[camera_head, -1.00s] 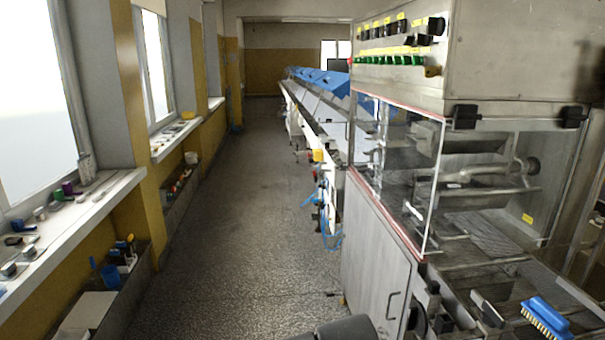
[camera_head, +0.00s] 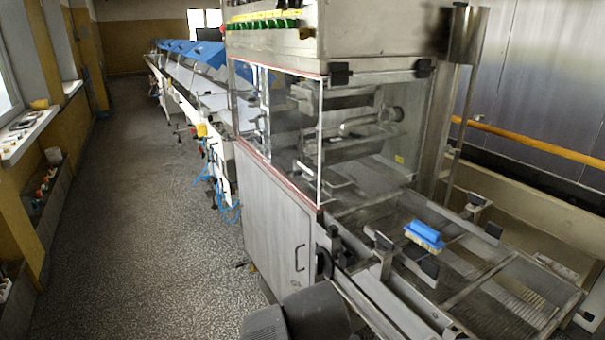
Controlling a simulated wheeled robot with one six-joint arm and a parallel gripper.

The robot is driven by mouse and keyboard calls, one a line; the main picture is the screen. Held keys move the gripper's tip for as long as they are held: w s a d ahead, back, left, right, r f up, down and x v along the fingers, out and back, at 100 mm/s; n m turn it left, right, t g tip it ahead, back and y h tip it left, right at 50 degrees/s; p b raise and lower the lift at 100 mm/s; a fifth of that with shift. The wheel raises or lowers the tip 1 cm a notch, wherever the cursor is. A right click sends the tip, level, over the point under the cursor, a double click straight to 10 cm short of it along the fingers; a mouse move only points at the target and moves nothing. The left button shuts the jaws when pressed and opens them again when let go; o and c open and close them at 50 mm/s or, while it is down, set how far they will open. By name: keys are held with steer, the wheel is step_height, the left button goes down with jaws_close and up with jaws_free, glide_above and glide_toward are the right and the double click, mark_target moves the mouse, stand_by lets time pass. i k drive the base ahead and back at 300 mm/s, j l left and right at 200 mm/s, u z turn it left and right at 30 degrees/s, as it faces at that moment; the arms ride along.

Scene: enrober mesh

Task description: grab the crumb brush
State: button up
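The crumb brush (camera_head: 424,234) has a blue back and pale yellowish bristles. It lies on the metal mesh belt (camera_head: 483,262) of the machine, right of centre in the head view, in front of the clear-walled enclosure. Nothing touches it from above. A dark rounded part of my arm shows at the bottom edge, left of the brush and well apart from it. My gripper is not in view.
The steel machine has a clear guard box (camera_head: 350,130) behind the brush. Black-ended clamps and rails stand around the mesh. A grey cabinet door (camera_head: 275,220) faces the aisle. The speckled floor (camera_head: 140,220) to the left is clear.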

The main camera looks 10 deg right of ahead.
mark_target(425, 236)
steer(key=z, duration=1.3)
